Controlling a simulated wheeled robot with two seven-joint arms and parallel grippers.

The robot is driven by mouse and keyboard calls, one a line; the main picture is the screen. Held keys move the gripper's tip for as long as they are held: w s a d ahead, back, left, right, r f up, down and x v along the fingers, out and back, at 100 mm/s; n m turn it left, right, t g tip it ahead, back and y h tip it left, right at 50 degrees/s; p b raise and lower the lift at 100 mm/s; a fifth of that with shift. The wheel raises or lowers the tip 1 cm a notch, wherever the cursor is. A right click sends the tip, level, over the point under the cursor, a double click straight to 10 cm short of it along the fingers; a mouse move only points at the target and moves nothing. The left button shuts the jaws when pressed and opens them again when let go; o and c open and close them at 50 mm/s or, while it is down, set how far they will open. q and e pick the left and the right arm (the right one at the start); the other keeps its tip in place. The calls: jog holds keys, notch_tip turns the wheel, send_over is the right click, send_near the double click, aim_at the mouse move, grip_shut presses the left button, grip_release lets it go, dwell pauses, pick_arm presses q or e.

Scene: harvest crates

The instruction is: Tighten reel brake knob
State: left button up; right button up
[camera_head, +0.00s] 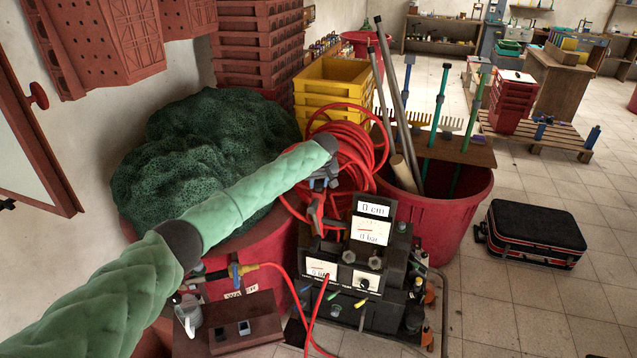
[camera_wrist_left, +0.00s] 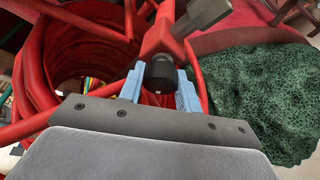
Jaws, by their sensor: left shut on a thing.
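The hose reel with its red coiled hose (camera_head: 350,150) stands in the middle of the head view, behind the black gauge boxes. My left gripper (camera_head: 325,180) reaches in from the left to the reel's near side. In the left wrist view, its two blue fingers (camera_wrist_left: 161,92) are shut on the black brake knob (camera_wrist_left: 161,72), one finger on each side. The knob sits at the end of a red reel part, with a grey handle-like piece (camera_wrist_left: 203,14) above it. The red coil (camera_wrist_left: 95,65) is left of the fingers. The head view hides the knob. My right gripper is not in view.
A dark green netted heap (camera_head: 205,145) is left of the reel, under my arm. Black gauge boxes (camera_head: 345,278) stand just in front. A red tub (camera_head: 445,215) with poles is to the right, yellow crates (camera_head: 330,75) behind. Floor around the black suitcase (camera_head: 535,232) is clear.

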pick_arm(q)
jog(key=shift+m, duration=0.3)
jog(key=shift+f+m+h+b, duration=0.15)
jog(key=shift+m+h+b, duration=0.15)
jog(key=shift+m+b, duration=0.25)
jog(key=shift+m+h, duration=0.3)
jog(key=shift+m, duration=0.45)
jog(key=shift+m+h+b, duration=0.5)
jog(key=shift+m+b, duration=0.1)
jog(key=shift+m, duration=0.5)
jog(key=shift+r+m, duration=0.2)
jog(key=shift+m, duration=0.1)
jog(key=o, duration=0.7)
